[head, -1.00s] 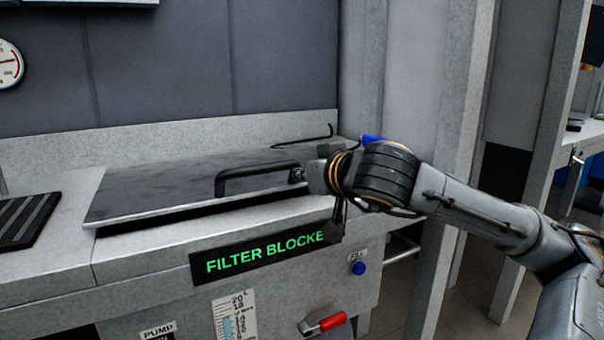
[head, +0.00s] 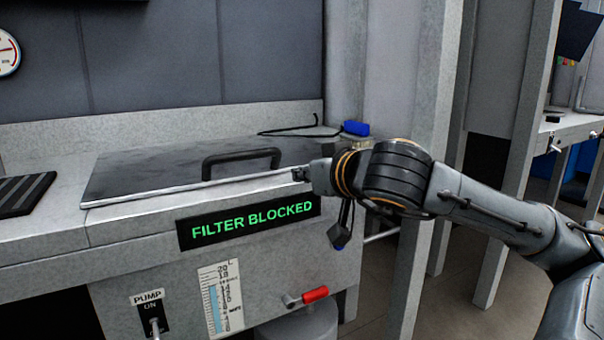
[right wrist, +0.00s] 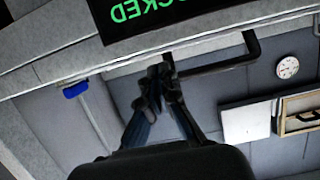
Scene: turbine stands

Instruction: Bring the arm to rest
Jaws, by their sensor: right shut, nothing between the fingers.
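My right gripper (head: 301,174) is shut and empty at the right front corner of a dark flat lid (head: 140,178). The lid lies flat on the grey console and has a black bar handle (head: 241,158). In the head view the fingertips are right of the handle, apart from it. In the right wrist view the closed fingers (right wrist: 160,78) show beside the handle (right wrist: 225,66); whether they touch the lid edge I cannot tell. My right forearm reaches in from the right. My left gripper is not in view.
A display reading FILTER BLOCKED (head: 250,222) is on the console front. Below are a pump switch (head: 155,325), a level gauge (head: 220,300) and a red-handled valve (head: 314,295). A blue object (head: 355,128) lies behind my wrist. Grey posts (head: 425,130) stand close behind my arm.

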